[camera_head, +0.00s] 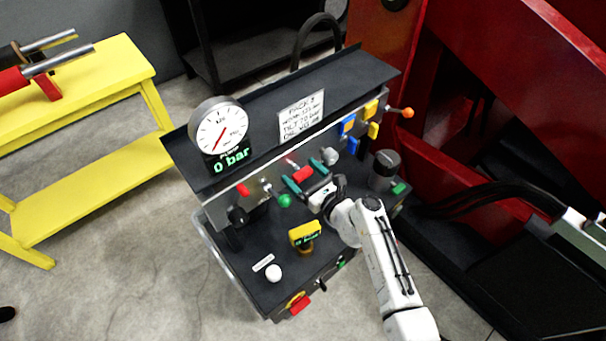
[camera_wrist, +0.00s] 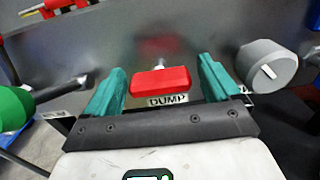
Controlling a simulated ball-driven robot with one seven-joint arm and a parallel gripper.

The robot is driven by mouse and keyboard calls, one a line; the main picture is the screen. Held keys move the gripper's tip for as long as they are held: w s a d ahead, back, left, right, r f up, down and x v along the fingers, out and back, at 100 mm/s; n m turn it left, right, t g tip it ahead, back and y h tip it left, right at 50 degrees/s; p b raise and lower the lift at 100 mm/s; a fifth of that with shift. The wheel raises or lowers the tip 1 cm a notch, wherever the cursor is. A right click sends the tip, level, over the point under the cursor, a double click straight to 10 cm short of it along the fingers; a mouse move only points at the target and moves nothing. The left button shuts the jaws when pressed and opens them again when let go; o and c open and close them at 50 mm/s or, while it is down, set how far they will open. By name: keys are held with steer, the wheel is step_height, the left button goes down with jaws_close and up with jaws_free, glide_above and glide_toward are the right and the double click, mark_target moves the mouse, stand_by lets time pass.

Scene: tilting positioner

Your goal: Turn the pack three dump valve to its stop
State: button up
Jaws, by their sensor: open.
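The dump valve has a red bar handle (camera_wrist: 161,81) on a short metal stem, with a DUMP label below it in the wrist view. Its red handle also shows in the head view (camera_head: 303,174). The handle lies roughly level across the wrist picture. My gripper (camera_wrist: 160,84) is open, with one teal finger on each side of the handle and a visible gap at both ends. In the head view my gripper (camera_head: 305,177) is at the panel front. The sign on the unit (camera_head: 301,114) reads PACK 3.
A gauge (camera_head: 221,130) has a display reading 0 bar. A grey knob (camera_wrist: 267,66) sits right of my fingers and a green ball knob (camera_wrist: 12,108) left. Blue and yellow handles (camera_head: 348,124) are farther right. A yellow bench (camera_head: 85,185) stands left.

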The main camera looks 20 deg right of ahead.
steer(key=shift+c, duration=0.3)
steer(key=c, duration=1)
steer(key=shift+n+b, duration=0.3)
steer(key=shift+n, duration=0.1)
steer(key=n+b, duration=0.2)
steer(key=shift+f+n, duration=0.15)
steer(key=shift+n, duration=0.25)
steer(key=n+b, duration=0.3)
steer(key=n, duration=0.2)
steer(key=shift+n, duration=0.3)
steer(key=n+b, duration=0.4)
steer(key=n, duration=0.1)
steer(key=shift+n+b, duration=1.2)
steer(key=shift+n, duration=0.6)
